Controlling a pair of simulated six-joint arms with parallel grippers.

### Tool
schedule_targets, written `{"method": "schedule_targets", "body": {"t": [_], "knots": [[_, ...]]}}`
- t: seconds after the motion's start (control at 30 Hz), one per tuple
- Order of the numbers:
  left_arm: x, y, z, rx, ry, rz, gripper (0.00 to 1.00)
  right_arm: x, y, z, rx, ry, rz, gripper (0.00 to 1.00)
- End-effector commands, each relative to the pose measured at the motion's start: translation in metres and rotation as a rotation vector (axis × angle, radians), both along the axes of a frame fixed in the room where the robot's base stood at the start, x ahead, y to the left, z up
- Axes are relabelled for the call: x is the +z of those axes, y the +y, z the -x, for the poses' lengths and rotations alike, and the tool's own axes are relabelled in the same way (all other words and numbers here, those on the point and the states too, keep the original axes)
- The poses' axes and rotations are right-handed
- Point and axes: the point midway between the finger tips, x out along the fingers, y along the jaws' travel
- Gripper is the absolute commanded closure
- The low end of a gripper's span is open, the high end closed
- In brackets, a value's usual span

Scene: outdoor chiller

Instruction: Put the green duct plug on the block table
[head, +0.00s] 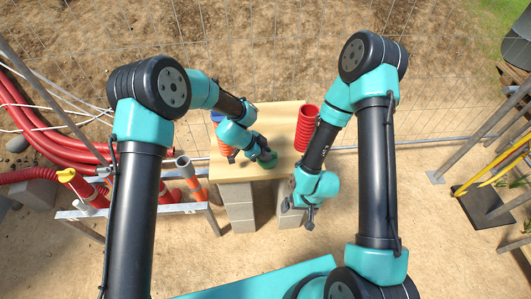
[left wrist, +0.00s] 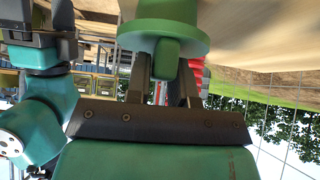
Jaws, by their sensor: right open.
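The green duct plug (head: 267,160) is at my left gripper (head: 257,153), over the front middle part of the block table (head: 274,117). In the left wrist view the plug (left wrist: 166,28) shows its wide round flange, and its tab sits between the two fingers of my left gripper (left wrist: 165,75), which are shut on it. I cannot tell whether the plug touches the wooden top. My right gripper (head: 310,215) is open and empty, low in front of the table's right side, apart from the plug.
A red ribbed duct piece (head: 306,128) stands at the table's right edge. Red hoses (head: 50,125) and a pipe rack (head: 135,210) are at the left. The table's middle top is bare.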

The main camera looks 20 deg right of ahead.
Motion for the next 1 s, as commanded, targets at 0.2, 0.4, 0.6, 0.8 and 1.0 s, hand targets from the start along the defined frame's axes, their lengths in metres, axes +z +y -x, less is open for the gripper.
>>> {"method": "schedule_targets", "body": {"t": [0.2, 0.4, 0.6, 0.8, 1.0], "knots": [[0.0, 0.0, 0.0, 0.0, 0.0, 0.0, 0.58, 0.0, 0.0, 0.0, 0.0, 0.0, 0.0, 0.0], [0.0, 0.0, 0.0, 0.0, 0.0, 0.0, 0.58, 0.0, 0.0, 0.0, 0.0, 0.0, 0.0, 0.0], [0.007, 0.003, -0.001, 0.001, -0.002, 0.001, 0.58, 0.0, 0.0, 0.0, 0.0, 0.0, 0.0, 0.0], [0.027, 0.019, -0.004, 0.001, -0.003, 0.0, 0.58, 0.0, 0.0, 0.0, 0.0, 0.0, 0.0, 0.0], [0.056, 0.043, -0.008, 0.002, -0.002, 0.001, 0.58, 0.0, 0.0, 0.0, 0.0, 0.0, 0.0, 0.0]]}}
